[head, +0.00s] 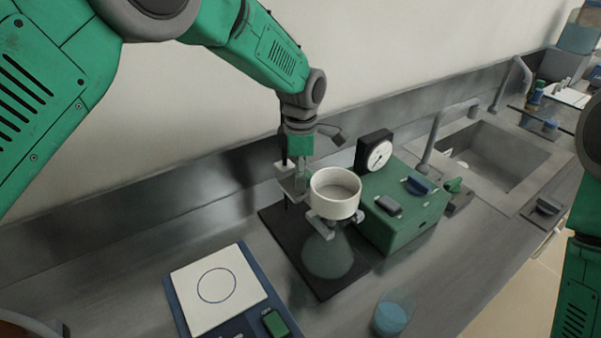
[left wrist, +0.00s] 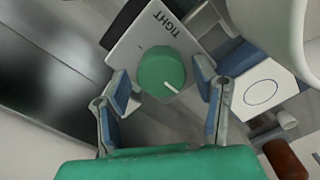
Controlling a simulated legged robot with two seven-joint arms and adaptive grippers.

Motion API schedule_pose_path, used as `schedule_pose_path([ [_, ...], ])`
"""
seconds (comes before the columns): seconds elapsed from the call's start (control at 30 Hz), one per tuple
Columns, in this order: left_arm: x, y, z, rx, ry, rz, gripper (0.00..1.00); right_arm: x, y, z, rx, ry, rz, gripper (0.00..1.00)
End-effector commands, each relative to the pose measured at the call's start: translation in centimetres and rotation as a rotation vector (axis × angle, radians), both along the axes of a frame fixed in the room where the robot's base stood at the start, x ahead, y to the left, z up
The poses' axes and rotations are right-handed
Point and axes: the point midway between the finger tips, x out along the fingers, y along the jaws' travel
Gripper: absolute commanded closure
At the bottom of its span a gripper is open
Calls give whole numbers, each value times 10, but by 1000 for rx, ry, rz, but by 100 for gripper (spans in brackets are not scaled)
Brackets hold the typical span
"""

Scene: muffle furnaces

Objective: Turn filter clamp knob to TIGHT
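The pointer aims away from the word TIGHT. My left gripper (left wrist: 164,90) is open, with one blue-padded finger on each side of the knob and gaps visible between. In the head view my left gripper (head: 296,182) is beside the white funnel (head: 335,190), which sits above a glass flask (head: 327,252). The knob is hidden there. My right gripper is not in view.
A green pump box (head: 408,218) with a dial gauge (head: 379,156) stands right of the flask. A hot plate (head: 217,288) is in front at left, and a beaker of blue liquid (head: 391,317) is at the front. A sink (head: 490,165) lies at right.

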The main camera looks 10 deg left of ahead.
Motion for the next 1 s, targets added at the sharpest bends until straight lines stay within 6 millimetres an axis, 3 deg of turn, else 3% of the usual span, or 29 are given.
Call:
schedule_pose_path([
  [0.03, 0, -1, 0, 1, -1, -1, 67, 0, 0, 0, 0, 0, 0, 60],
  [0.1, 0, -2, 1, 0, -1, -1, 91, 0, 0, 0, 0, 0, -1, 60],
  [0.57, 1, -1, 2, -6, -6, -47, 91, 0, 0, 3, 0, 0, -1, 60],
  [1.0, 2, -1, 4, -5, -11, -374, 91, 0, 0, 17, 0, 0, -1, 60],
])
